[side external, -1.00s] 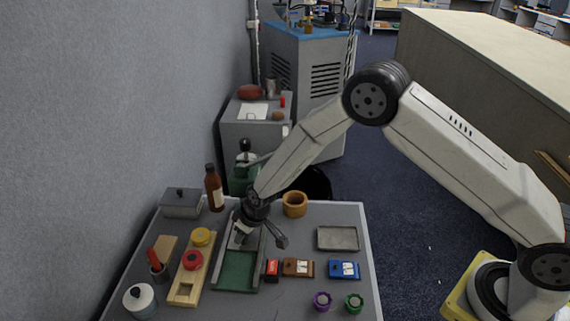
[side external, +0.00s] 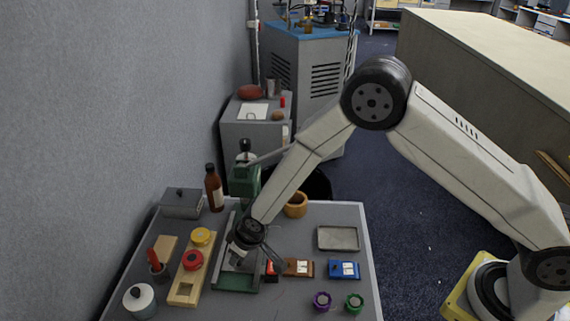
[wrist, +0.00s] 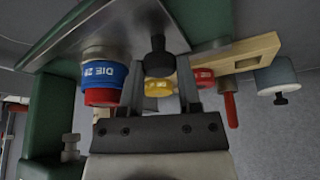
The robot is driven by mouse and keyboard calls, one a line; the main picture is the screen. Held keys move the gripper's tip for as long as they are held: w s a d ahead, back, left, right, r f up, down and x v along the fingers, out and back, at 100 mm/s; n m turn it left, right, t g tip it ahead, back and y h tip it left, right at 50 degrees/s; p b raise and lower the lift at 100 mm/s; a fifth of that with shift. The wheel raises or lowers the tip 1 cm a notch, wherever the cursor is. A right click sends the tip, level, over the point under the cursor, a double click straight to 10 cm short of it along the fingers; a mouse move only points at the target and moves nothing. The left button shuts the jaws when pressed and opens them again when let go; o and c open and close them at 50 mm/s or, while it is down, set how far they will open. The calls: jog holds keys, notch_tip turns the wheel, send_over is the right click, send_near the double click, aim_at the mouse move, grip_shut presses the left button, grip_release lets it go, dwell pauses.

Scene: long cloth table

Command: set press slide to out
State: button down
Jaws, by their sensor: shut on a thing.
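The green press (side external: 243,178) stands at the back of the table, its green bed (side external: 236,285) running toward the front. The grey metal slide (wrist: 120,28) shows large in the wrist view, with a black knob (wrist: 158,55). My gripper (side external: 238,264) is low over the front part of the bed. In the wrist view my gripper (wrist: 155,95) is shut on the knob, one finger on each side. A blue die with a red part (wrist: 103,78) sits at the slide. My wrist hides much of the slide in the side view.
Left of the bed is a wooden rack (side external: 183,291) with a yellow die (side external: 201,236) and a red die (side external: 193,260). To the right are a red block (side external: 272,268), a brown box (side external: 298,267) and a blue box (side external: 344,269). A grey tray (side external: 338,238) lies behind them.

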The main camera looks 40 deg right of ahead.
jog(key=shift+s+a, duration=0.1)
jog(key=shift+a, duration=0.05)
jog(key=shift+c, duration=1.5)
grip_release()
jog(key=shift+r, duration=0.1)
jog(key=v, duration=0.7)
jog(key=shift+s+r, duration=0.2)
jog(key=shift+r, duration=0.1)
